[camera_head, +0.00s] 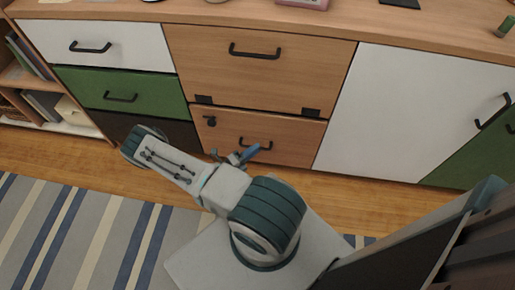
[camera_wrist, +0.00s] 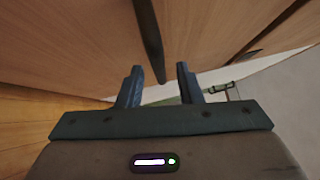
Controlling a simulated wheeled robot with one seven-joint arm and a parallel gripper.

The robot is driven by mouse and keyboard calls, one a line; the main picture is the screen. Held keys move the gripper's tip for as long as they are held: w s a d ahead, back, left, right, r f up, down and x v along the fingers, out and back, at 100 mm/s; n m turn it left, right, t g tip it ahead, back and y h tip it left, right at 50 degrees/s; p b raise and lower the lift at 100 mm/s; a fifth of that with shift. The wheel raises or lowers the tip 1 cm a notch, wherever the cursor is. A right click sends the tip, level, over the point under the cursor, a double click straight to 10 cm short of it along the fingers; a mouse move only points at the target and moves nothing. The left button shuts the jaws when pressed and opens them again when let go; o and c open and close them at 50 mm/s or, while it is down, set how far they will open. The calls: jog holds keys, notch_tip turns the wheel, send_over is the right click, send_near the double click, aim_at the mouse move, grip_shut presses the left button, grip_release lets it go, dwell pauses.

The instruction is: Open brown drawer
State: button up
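The brown drawer (camera_head: 285,137) is the lower wooden front in the middle of the sideboard and looks closed. Its dark bar handle (camera_head: 258,145) shows in the head view just beyond my gripper (camera_head: 241,156). In the wrist view, my gripper (camera_wrist: 160,74) has its two fingers apart. A dark bar, which looks like the handle (camera_wrist: 149,40), runs down toward the gap between the fingertips, nearer the left finger. I see no grip on it, and cannot tell whether a finger touches it.
A larger brown front (camera_head: 255,75) with its own handle is above. White (camera_head: 115,45) and green (camera_head: 130,92) drawers are at left, and a white door (camera_head: 385,115) is at right. Wood floor and a striped rug (camera_head: 75,235) lie in front. A dark brown object (camera_head: 430,245) is at lower right.

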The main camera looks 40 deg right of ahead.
jog(key=shift+s+d+r, duration=0.15)
jog(key=shift+d, duration=0.9)
grip_shut()
